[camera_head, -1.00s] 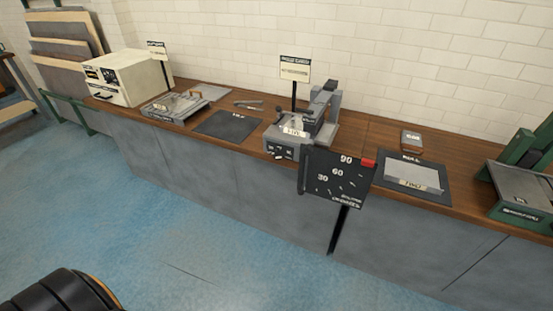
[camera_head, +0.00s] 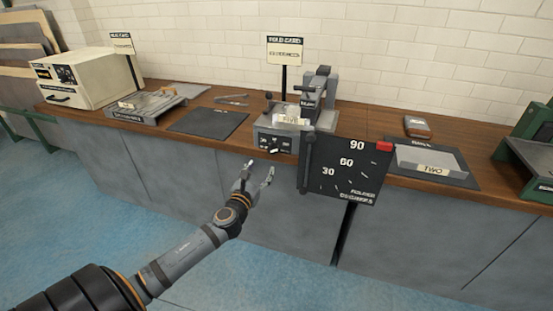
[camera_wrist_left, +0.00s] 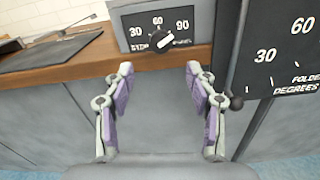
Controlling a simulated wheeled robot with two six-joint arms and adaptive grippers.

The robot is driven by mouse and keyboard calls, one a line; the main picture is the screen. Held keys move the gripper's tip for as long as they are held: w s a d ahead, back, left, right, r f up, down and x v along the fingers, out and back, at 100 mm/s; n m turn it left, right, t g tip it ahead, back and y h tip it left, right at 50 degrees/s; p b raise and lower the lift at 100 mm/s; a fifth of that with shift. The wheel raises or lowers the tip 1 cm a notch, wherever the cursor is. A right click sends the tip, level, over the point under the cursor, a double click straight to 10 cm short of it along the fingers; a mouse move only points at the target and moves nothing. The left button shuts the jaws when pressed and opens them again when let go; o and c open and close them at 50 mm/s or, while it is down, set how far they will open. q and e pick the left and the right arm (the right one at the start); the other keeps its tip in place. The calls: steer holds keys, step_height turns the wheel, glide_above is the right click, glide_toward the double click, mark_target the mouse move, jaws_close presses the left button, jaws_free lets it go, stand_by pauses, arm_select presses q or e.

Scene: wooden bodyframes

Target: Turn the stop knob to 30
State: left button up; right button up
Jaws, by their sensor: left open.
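The stop knob (camera_head: 273,146) is a small dark knob with a white pointer, on the front of the grey folder machine (camera_head: 290,125) on the bench. In the left wrist view the knob (camera_wrist_left: 161,40) sits below a dial marked 30, 60 and 90. Its white bar slants up to the right, roughly towards the 90 side. My left gripper (camera_head: 259,171) is open and empty, in front of and below the knob, apart from it. In the wrist view its fingers (camera_wrist_left: 159,72) stand either side of a gap below the knob. My right gripper is not in view.
A black board (camera_head: 345,190) marked 30, 60 and 90, with a red tab, stands close right of the knob. A dark mat (camera_head: 208,122) lies left of the machine. A tray (camera_head: 432,160) labelled TWO lies right. The space before the bench is clear.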

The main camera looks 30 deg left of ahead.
mark_target(272, 151)
arm_select(q)
steer(key=x, duration=0.9)
steer(key=shift+r+p, duration=0.1)
steer(key=shift+p, duration=0.3)
steer(key=shift+w+a, duration=0.1)
steer(key=shift+w, duration=0.25)
steer(key=shift+w+a, duration=0.1)
steer(key=shift+w, duration=0.2)
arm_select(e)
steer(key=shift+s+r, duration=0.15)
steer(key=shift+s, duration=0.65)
arm_select(q)
steer(key=c, duration=1.2)
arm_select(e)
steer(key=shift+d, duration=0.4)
